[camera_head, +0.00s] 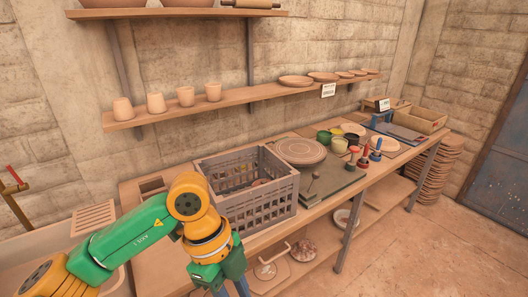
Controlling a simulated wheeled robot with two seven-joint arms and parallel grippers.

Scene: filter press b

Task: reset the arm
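My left arm (130,232), green and yellow, comes in from the lower left and bends down at a yellow joint. My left gripper (231,288) hangs at the bottom edge of the view, in front of the grey crate and the workbench's front edge. Its fingertips are cut off by the frame, so I cannot tell whether it is open or shut. Nothing held shows. My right arm and gripper are not in view.
A grey slatted crate (248,207) stands on the wooden workbench (362,181) close behind my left gripper. Right of it are a round disc (300,151), bowls and coloured-handled tools. A shelf with cups (186,96) hangs above. Open floor (430,255) lies at right.

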